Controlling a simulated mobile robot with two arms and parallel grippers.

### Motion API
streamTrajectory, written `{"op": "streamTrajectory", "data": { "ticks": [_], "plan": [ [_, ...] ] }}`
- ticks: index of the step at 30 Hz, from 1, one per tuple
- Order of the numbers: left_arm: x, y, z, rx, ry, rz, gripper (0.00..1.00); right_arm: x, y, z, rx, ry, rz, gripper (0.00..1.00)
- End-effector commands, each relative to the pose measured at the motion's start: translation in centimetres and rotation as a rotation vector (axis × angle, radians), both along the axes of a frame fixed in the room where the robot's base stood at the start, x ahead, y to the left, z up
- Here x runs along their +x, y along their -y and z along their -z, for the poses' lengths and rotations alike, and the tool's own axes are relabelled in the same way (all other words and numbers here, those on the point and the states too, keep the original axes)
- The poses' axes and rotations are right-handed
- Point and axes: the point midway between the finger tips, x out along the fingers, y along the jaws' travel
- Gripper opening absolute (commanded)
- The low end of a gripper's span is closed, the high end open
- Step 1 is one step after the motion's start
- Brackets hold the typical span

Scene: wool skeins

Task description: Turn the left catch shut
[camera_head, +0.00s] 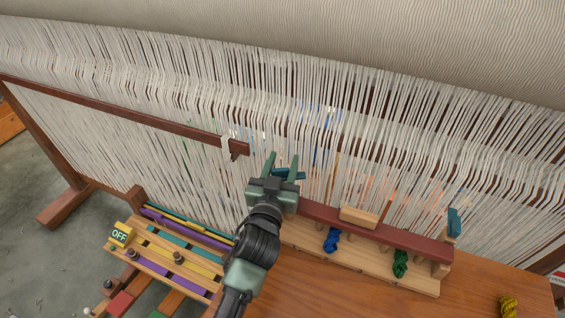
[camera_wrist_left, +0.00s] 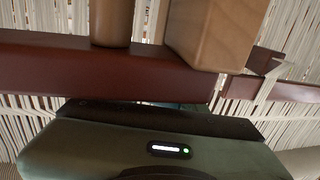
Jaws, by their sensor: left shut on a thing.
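The left catch (camera_head: 290,175) is a small teal piece at the left end of a dark red bar (camera_head: 390,237). It lies roughly level in the head view and is partly covered by my gripper. My left gripper (camera_head: 282,163) is shut on it, with a green finger on either side. In the left wrist view the red bar (camera_wrist_left: 110,72) crosses in front of my green gripper housing; the fingertips and most of the catch are hidden there. The right catch (camera_head: 454,222), also teal, stands upright at the bar's right end. My right gripper is not in view.
A wooden block (camera_head: 359,217) sits on the bar. Blue (camera_head: 331,240) and green (camera_head: 400,263) skeins hang below it. White warp threads (camera_head: 140,75) stand close behind. A yellow skein (camera_head: 508,306) lies on the table (camera_head: 340,296).

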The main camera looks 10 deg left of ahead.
Motion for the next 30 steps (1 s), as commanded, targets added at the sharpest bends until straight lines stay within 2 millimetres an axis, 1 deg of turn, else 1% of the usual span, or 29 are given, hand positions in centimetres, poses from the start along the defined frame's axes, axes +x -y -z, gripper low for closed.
{"op": "streamTrajectory", "data": {
  "ticks": [1, 2, 3, 4, 12, 15, 17, 24, 27, 30],
  "plan": [
    [0.0, 0.0, 0.0, 0.0, -0.001, 0.0, 0.01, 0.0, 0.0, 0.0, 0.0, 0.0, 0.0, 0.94],
    [0.0, 0.0, 0.0, 0.0, -0.001, 0.0, 0.47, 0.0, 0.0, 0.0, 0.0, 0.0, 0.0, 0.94],
    [0.0, 0.0, 0.0, 0.0, -0.001, 0.0, 0.58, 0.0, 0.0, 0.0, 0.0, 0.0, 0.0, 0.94],
    [0.0, 0.0, 0.0, 0.0, -0.001, 0.0, 0.62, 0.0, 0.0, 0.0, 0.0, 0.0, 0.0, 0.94],
    [0.0, 0.0, 0.0, 0.0, 0.0, 0.0, 0.62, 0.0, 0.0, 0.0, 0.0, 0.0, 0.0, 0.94],
    [-0.4, 0.0, 0.1, 0.0, 0.0, 0.0, 0.62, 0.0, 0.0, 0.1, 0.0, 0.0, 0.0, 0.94],
    [-1.1, 0.0, 0.2, 0.0, -0.002, 0.0, 0.62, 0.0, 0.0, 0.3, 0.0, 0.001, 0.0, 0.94],
    [-5.2, 0.0, 0.4, -0.002, -0.003, -0.001, 0.62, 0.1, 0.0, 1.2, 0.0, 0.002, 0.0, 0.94],
    [-6.5, 0.0, 0.3, -0.002, -0.002, 0.0, 0.62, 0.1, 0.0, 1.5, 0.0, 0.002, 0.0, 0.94],
    [-7.3, 0.0, 0.2, -0.002, -0.001, 0.0, 0.62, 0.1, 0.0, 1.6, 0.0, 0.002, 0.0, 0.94]
  ]
}}
